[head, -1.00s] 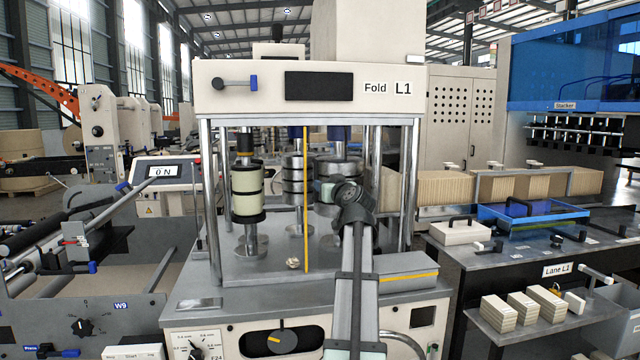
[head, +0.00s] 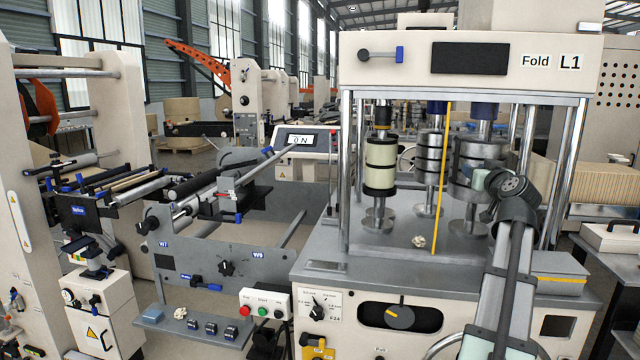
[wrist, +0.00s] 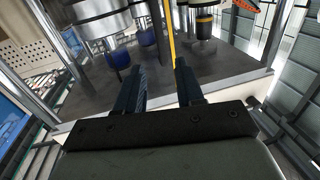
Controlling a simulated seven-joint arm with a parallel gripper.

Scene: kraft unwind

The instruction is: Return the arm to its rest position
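My arm (head: 497,285) rises from the lower right of the head view and reaches up in front of the Fold L1 machine (head: 395,72). My gripper's fingers are hidden behind the wrist in the head view. In the wrist view my gripper (wrist: 158,82) shows two dark fingers spread apart with nothing between them. Beyond the fingers lie the machine's dark bed and metal rollers (wrist: 100,28).
A yellow vertical bar (head: 440,180) and posts frame the machine's bay. A cream roller (head: 380,166) stands inside it, and a small crumpled piece (head: 418,241) lies on the bed. A control box (head: 265,303) and dial panel (head: 225,268) are at lower left.

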